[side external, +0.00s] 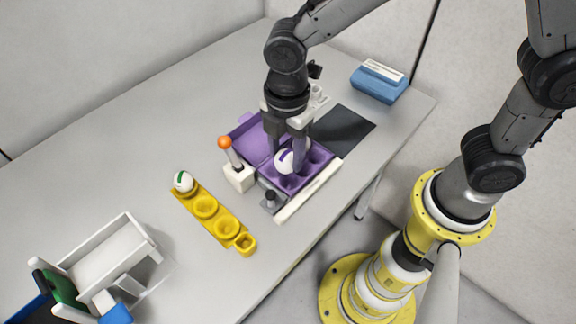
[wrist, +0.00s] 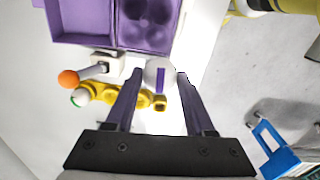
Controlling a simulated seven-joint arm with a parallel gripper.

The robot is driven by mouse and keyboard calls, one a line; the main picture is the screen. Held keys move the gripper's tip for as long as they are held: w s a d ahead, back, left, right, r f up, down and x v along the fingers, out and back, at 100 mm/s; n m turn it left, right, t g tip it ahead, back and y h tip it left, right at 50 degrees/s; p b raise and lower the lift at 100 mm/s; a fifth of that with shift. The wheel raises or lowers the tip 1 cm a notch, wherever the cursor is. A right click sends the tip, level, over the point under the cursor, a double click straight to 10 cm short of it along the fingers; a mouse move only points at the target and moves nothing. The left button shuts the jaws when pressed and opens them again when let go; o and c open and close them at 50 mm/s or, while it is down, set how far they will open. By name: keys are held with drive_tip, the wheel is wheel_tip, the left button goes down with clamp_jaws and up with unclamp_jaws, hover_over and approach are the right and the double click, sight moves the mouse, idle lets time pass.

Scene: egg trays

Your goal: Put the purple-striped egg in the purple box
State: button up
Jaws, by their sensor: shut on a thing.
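My gripper (side external: 286,150) is shut on the purple-striped egg (side external: 283,162), a white egg with a purple stripe. In the wrist view the egg (wrist: 152,73) sits between the fingertips (wrist: 158,80). The purple box (side external: 254,142) lies open, with its lid folded back and a base of egg cups (side external: 316,155). In the side view the egg overlaps the front cups of the box. In the wrist view the box (wrist: 85,22) is at the top and the egg appears just below its edge. The egg's exact height above the cups is hard to tell.
A yellow egg tray (side external: 222,228) holds a green-striped egg (side external: 184,181) at its far end. An orange-knobbed lever (side external: 228,148) on a white block stands beside the box. A white bar (side external: 310,190) runs along its front. A black mat (side external: 342,130) and blue container (side external: 378,87) lie at right.

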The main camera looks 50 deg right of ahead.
drive_tip(key=shift+m, duration=0.4)
drive_tip(key=shift+w+d+f, duration=0.2)
drive_tip(key=shift+d+f, duration=0.2)
drive_tip(key=shift+f, duration=1.05)
drive_tip(key=shift+w+d+f, duration=0.2)
drive_tip(key=shift+d+f, duration=0.15)
drive_tip(key=shift+f, duration=1.05)
drive_tip(key=shift+w+d+f, duration=0.2)
drive_tip(key=shift+d+f, duration=0.2)
drive_tip(key=shift+f, duration=1.05)
drive_tip(key=shift+f, duration=0.45)
drive_tip(key=o, duration=0.9)
wheel_tip(320, 180, up, 14)
drive_tip(key=shift+f, duration=0.1)
